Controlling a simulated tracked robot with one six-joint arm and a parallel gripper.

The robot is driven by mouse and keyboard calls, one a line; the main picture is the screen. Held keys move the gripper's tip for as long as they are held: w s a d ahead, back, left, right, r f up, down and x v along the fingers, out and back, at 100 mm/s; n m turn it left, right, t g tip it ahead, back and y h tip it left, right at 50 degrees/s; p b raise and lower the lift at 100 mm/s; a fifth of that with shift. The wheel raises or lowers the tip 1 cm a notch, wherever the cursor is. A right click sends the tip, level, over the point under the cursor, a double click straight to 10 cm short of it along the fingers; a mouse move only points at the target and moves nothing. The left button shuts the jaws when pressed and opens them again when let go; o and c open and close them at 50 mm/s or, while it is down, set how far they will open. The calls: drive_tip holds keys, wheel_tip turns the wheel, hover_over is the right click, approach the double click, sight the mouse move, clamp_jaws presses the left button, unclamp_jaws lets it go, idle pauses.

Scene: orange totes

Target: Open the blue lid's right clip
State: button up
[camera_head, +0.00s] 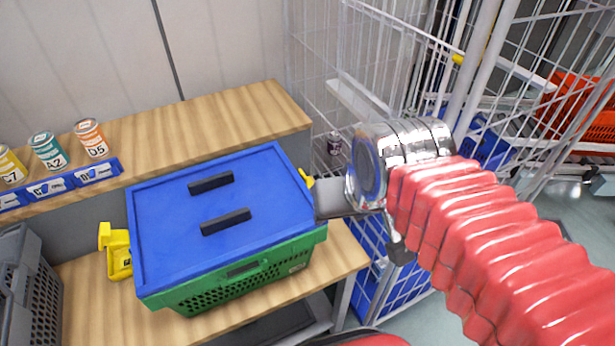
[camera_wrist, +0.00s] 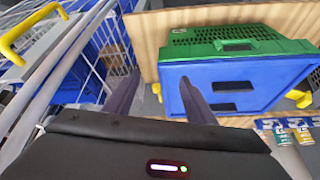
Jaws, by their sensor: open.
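The blue lid (camera_head: 170,215) with two dark handles lies on a green crate (camera_head: 245,285) on the wooden bench. The yellow right clip (camera_head: 307,178) shows as a small piece at the lid's right edge; whether it is latched is hard to tell. The yellow left clip (camera_head: 117,250) stands out from the crate's left side. My gripper (camera_head: 322,205) is at the lid's right end, close to the right clip.
A shelf behind holds cans (camera_head: 90,138) above blue label holders. A grey crate (camera_head: 30,285) stands at the left. A white wire cage (camera_head: 385,60) rises behind my arm, with blue bins (camera_head: 485,145) and an orange tote (camera_head: 580,105) at the right.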

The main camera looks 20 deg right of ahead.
drive_tip(key=w+r+m+g, duration=0.3)
drive_tip(key=w+m, duration=0.4)
drive_tip(key=w, duration=0.3)
drive_tip(key=m+g, duration=0.2)
drive_tip(key=m, duration=0.6)
hover_over(309, 177)
drive_tip(key=s, duration=0.2)
wheel_tip(309, 177, down, 3)
drive_tip(key=shift+w+a+r, duration=0.1)
drive_tip(key=shift+w+a, duration=0.1)
drive_tip(key=shift+a, duration=0.05)
wheel_tip(309, 177, down, 14)
drive_tip(key=shift+r, duration=0.1)
drive_tip(key=shift+c, duration=0.3)
drive_tip(key=c, duration=0.9)
drive_tip(key=shift+a, duration=0.25)
drive_tip(key=shift+c, duration=0.4)
drive_tip(key=shift+d, duration=0.25)
drive_tip(key=shift+c, duration=0.2)
